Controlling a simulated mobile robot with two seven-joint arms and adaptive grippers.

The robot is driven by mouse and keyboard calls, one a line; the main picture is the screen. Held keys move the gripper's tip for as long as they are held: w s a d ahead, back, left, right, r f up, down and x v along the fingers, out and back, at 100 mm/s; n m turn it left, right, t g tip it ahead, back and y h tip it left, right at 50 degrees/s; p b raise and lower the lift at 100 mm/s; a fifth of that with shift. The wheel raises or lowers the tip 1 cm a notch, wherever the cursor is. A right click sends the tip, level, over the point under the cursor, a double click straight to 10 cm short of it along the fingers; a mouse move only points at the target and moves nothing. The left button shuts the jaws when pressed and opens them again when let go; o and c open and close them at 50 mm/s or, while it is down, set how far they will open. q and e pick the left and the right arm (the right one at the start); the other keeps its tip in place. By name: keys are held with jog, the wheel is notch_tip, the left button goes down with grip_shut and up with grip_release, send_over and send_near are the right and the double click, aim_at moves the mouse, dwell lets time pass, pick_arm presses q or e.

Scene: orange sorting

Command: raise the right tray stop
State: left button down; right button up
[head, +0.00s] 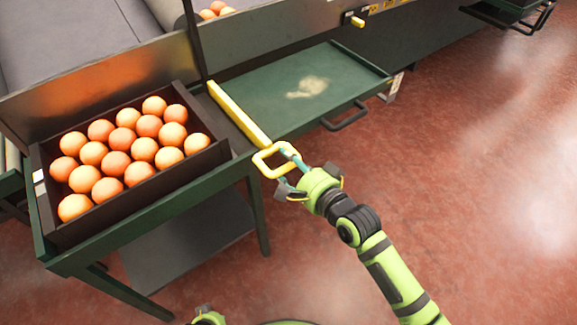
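The tray stop is a yellow bar (238,115) along the left edge of the green tray, between it and the crate of oranges. It lies low along that edge. A yellow loop handle (262,153) is at its near end. My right gripper (288,158) is at this handle, with a teal finger over the loop's right side. Whether the fingers are closed on the handle is not clear. A small green and yellow part of my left arm's end (205,316) shows at the bottom edge; its fingers cannot be made out.
A dark crate (213,158) full of oranges stands on a green-framed table left of the stop. The green tray (345,75) right of it is empty but for a pale stain, with a dark handle (345,117) in front. Red floor is open at right.

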jog(key=shift+s+a+r, duration=0.1)
jog(key=shift+a+r, duration=0.05)
jog(key=shift+s+d, duration=0.2)
jog(key=shift+s, duration=0.05)
jog(key=v, duration=1.1)
jog(key=shift+d, duration=0.15)
jog(key=shift+s, duration=0.1)
